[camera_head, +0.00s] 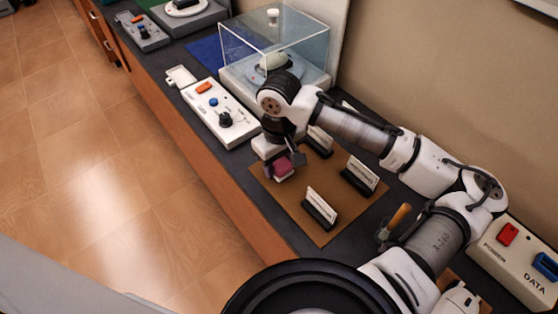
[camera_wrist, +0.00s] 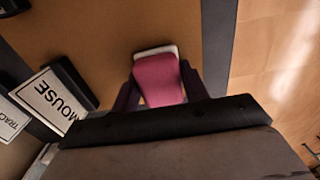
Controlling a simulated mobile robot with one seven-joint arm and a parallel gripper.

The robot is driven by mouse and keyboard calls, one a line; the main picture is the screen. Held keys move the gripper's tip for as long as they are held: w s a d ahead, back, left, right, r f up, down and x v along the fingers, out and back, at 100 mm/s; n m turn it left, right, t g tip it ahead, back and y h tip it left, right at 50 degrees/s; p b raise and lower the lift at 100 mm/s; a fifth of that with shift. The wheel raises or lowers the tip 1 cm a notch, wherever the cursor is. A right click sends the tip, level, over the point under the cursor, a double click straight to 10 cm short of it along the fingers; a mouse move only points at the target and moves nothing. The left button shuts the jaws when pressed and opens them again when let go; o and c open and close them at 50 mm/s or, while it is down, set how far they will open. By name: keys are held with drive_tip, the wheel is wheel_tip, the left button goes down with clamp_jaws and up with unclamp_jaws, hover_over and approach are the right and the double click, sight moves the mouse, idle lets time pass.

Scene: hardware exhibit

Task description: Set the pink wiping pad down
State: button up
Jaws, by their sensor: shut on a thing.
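The pink wiping pad (camera_wrist: 158,80) is between the two fingers of my gripper (camera_wrist: 160,92) in the wrist view, with a pale layer along its far edge. In the head view the pad (camera_head: 283,167) shows as a small dark pink block at the end of my gripper (camera_head: 284,163). My gripper is shut on it, over the left part of the brown mat (camera_head: 287,207). I cannot tell whether the pad touches the mat.
Several label cards in black holders stand on the mat, one reading MOUSE (camera_wrist: 52,100). A white control box (camera_head: 220,113) and a clear display case (camera_head: 275,50) stand beyond it. A POWER/DATA box (camera_head: 515,262) is at right. The counter's front edge lies close to the mat.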

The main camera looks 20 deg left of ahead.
sight(279, 161)
drive_tip(key=shift+f, duration=0.2)
drive_tip(key=o, duration=0.9)
wheel_tip(279, 161, up, 12)
drive_tip(key=shift+r+b, duration=0.25)
drive_tip(key=shift+b, duration=0.05)
